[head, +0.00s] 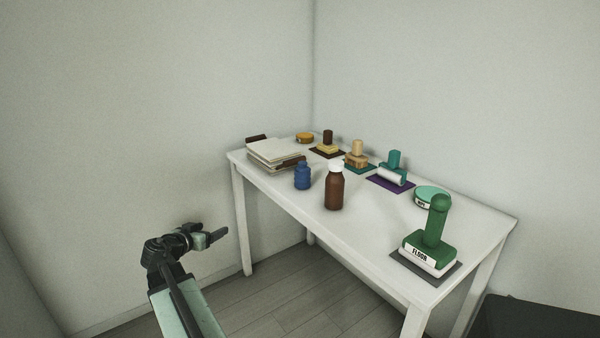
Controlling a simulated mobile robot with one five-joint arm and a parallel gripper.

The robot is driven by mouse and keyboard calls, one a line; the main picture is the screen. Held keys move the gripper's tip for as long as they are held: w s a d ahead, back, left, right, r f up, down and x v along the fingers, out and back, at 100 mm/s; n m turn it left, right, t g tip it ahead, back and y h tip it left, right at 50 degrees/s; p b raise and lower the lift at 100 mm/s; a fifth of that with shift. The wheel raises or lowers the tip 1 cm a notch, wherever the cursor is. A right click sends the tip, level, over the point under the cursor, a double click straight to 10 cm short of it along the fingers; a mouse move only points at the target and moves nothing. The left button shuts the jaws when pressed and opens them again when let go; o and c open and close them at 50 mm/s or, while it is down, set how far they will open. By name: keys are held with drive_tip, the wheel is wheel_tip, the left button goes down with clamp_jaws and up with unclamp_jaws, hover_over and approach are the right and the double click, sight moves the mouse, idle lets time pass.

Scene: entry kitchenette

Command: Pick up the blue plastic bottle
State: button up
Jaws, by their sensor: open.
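The blue plastic bottle (302,177) is small and stands upright on the white table (350,228), near its front edge and left of the middle. A taller brown bottle with a white cap (334,188) stands just to its right. My gripper (221,236) is open and empty. It is in front of the table's left end, to the left of and lower in the picture than the blue bottle, and apart from it.
A stack of papers or books (275,152) lies behind and left of the blue bottle. Several stamp-like tools on mats line the back, with a large green one (433,238) at the right. A dark surface (530,318) is at lower right.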

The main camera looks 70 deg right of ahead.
drive_tip(key=s+d+r+m+g+h+p, duration=0.25)
drive_tip(key=s+d+r, duration=0.65)
drive_tip(key=s+d, duration=0.45)
drive_tip(key=m+g+h, duration=0.1)
drive_tip(key=m+g, duration=0.1)
approach(303, 175)
drive_tip(key=shift+n, duration=0.25)
drive_tip(key=d, duration=0.1)
drive_tip(key=d+f, duration=0.1)
drive_tip(key=d, duration=0.3)
drive_tip(key=shift+d+f, duration=0.1)
drive_tip(key=shift+f, duration=0.2)
drive_tip(key=x, duration=0.7)
drive_tip(key=shift+w+d+f+b, duration=0.1)
drive_tip(key=shift+w+d+b, duration=0.25)
drive_tip(key=shift+d, duration=0.05)
drive_tip(key=c, duration=1.5)
